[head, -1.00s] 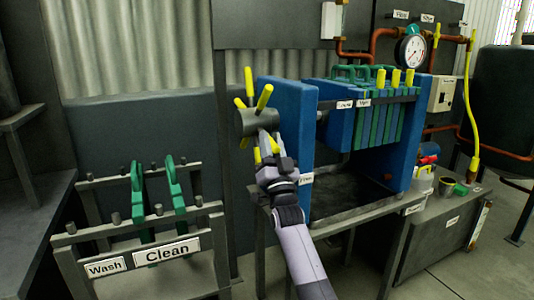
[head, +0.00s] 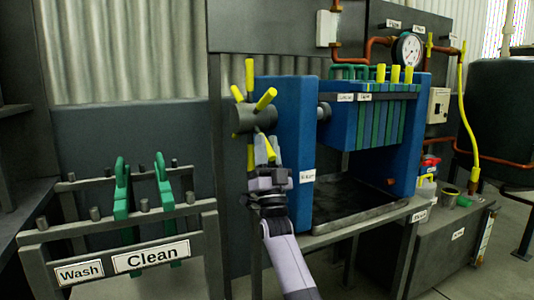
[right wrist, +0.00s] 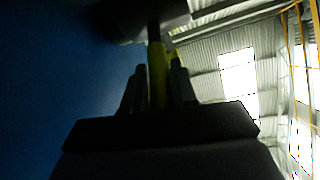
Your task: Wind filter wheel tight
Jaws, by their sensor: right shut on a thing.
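The filter wheel is a dark grey hub (head: 254,118) with several yellow spokes, on the left end of the blue filter press (head: 292,140) in the head view. My right gripper (head: 265,150) is below the hub, its fingers pointing up. In the right wrist view, a yellow spoke (right wrist: 157,75) stands between the two fingers, and the dark hub (right wrist: 145,18) is above. The gripper is shut on this spoke. My left gripper is not in view.
A rack labelled Wash and Clean (head: 120,225) with green plates (head: 122,190) stands at left. Green and blue filter plates (head: 370,115) hang in the press above a dark tray (head: 350,203). A pressure gauge (head: 407,48) and pipes are at upper right.

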